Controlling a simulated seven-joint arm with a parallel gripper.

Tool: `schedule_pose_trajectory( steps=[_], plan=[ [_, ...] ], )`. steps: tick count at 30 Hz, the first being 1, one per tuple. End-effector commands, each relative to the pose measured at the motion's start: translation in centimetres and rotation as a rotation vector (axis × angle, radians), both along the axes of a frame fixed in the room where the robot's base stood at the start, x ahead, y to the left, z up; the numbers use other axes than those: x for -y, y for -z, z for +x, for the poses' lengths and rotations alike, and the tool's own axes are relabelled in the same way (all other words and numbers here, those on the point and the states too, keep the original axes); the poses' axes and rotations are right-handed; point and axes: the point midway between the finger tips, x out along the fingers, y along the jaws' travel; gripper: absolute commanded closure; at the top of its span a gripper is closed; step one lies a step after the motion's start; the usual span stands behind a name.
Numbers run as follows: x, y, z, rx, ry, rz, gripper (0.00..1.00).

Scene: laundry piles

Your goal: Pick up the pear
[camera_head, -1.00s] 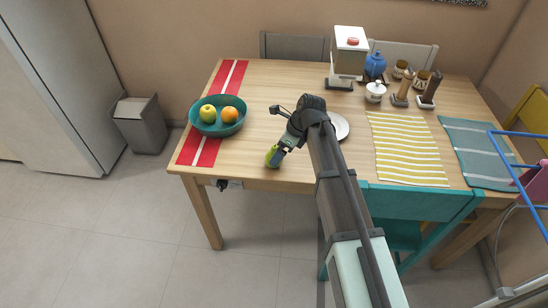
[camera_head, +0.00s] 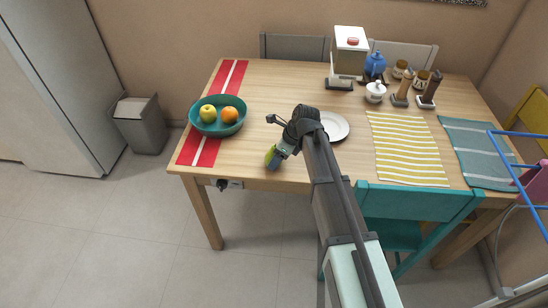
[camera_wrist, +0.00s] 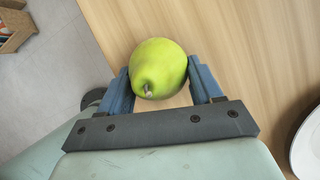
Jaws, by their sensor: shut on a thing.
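The green pear (camera_wrist: 158,66) sits between the two blue fingers of my gripper (camera_wrist: 162,88) in the wrist view, its stem end facing the camera. My gripper is shut on it, with a finger against each side. In the head view, the pear (camera_head: 270,154) shows as a small yellow-green shape at the tip of my gripper (camera_head: 273,158), near the front edge of the wooden table (camera_head: 250,165). My gripper partly hides it there. I cannot tell whether the pear still touches the table.
A teal bowl (camera_head: 217,128) with a green-yellow apple (camera_head: 208,113) and an orange (camera_head: 229,114) stands on a red runner (camera_head: 191,153) to the left. A white plate (camera_head: 334,125) lies right of my wrist. A teal chair (camera_head: 416,203) stands at the front.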

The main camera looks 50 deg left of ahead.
Motion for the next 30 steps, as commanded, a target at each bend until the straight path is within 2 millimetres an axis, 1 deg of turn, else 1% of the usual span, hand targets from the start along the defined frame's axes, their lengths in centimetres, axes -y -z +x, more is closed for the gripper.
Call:
schedule_pose_trajectory(
  steps=[1, 7, 14, 17, 20, 30],
  plan=[
    [0.0, 0.0, 0.0, 0.0, 0.0, 0.0, 0.51],
    [0.0, 0.0, 0.0, 0.0, 0.0, 0.0, 0.7],
    [0.0, -0.1, 0.0, 0.0, 0.0, 0.0, 0.71],
    [0.0, -0.5, 0.0, 0.0, 0.0, 0.0, 0.71],
    [0.0, -1.5, 0.0, 0.0, -0.001, 0.0, 0.71],
    [-0.1, -7.0, 0.0, 0.0, -0.001, 0.0, 0.71]
  ],
)
